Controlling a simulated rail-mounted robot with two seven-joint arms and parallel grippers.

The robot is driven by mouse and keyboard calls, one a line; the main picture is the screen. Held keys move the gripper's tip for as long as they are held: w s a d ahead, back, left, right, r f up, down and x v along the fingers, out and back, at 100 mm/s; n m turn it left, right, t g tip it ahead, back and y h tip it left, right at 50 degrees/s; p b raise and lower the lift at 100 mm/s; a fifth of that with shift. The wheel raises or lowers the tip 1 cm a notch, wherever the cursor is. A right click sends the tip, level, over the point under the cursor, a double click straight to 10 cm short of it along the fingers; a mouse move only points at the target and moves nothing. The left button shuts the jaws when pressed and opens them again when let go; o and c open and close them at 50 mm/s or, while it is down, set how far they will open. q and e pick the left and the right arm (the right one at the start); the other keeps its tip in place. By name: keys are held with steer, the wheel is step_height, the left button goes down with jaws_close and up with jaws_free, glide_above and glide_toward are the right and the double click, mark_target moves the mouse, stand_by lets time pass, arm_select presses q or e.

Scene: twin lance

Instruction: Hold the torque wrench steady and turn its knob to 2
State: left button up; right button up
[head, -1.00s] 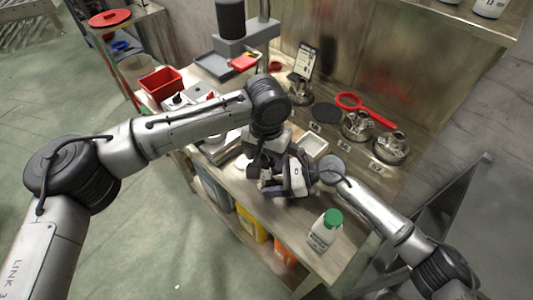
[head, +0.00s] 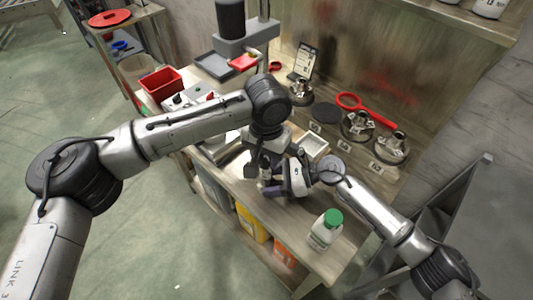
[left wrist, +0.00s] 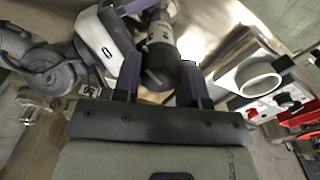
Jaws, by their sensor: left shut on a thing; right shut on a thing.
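The torque wrench (left wrist: 160,36) shows in the left wrist view as a grey shaft with small dark markings, ending in a dark rounded knob (left wrist: 160,68). My left gripper (head: 262,170) points down above the bench and is shut on the knob, which lies between its fingers in the left wrist view. My right gripper (head: 272,188) comes in from the right, just below the left one, with purple fingers shut on the wrench body. Its white housing also shows in the left wrist view (left wrist: 104,50). The grippers hide most of the wrench, and the knob's setting cannot be read.
A white bottle with a green cap (head: 325,228) stands near the bench's front edge. Metal fittings (head: 390,147) and a red ring-shaped tool (head: 365,106) lie along the back.

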arm_select(q)
steer(key=m, duration=0.5)
steer(key=shift+m, duration=0.3)
steer(key=m, duration=0.5)
steer(key=shift+m, duration=0.4)
steer(key=o, duration=0.9)
steer(key=shift+r, duration=0.1)
step_height(320, 180, up, 12)
steer(key=shift+f, duration=0.1)
stand_by(0.5)
